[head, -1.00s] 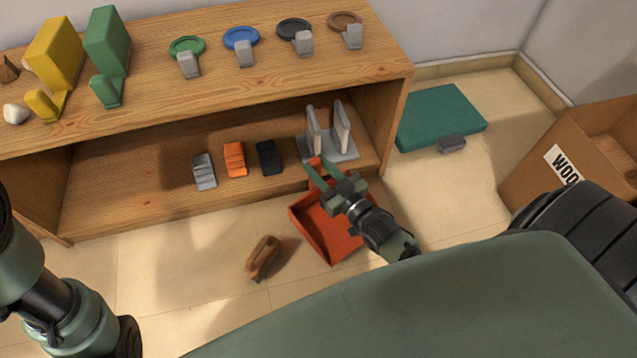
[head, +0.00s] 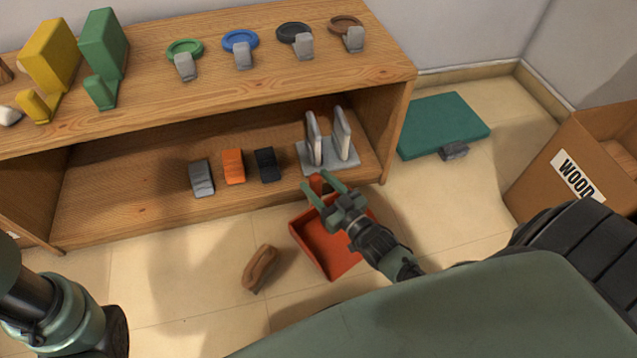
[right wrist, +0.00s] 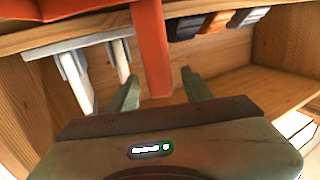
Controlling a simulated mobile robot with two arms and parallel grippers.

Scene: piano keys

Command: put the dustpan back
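The red-orange dustpan (head: 318,240) lies on the floor in front of the shelf, partly covered by my right arm. Its handle (right wrist: 150,55) points toward the shelf. My right gripper (head: 317,182) is at the handle. In the right wrist view the handle passes between the two open fingers (right wrist: 160,92), with a gap on the right side. A grey holder (head: 348,163) with two upright plates stands on the lower shelf just behind the gripper. It also shows in the right wrist view (right wrist: 70,48). My left arm shows at the lower left, but its gripper is out of view.
A brown brush-like object (head: 261,268) lies on the floor left of the dustpan. Grey, orange (head: 233,167) and black blocks sit on the lower shelf. A teal mat (head: 440,125) and a cardboard box marked WOOD (head: 545,160) are at the right.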

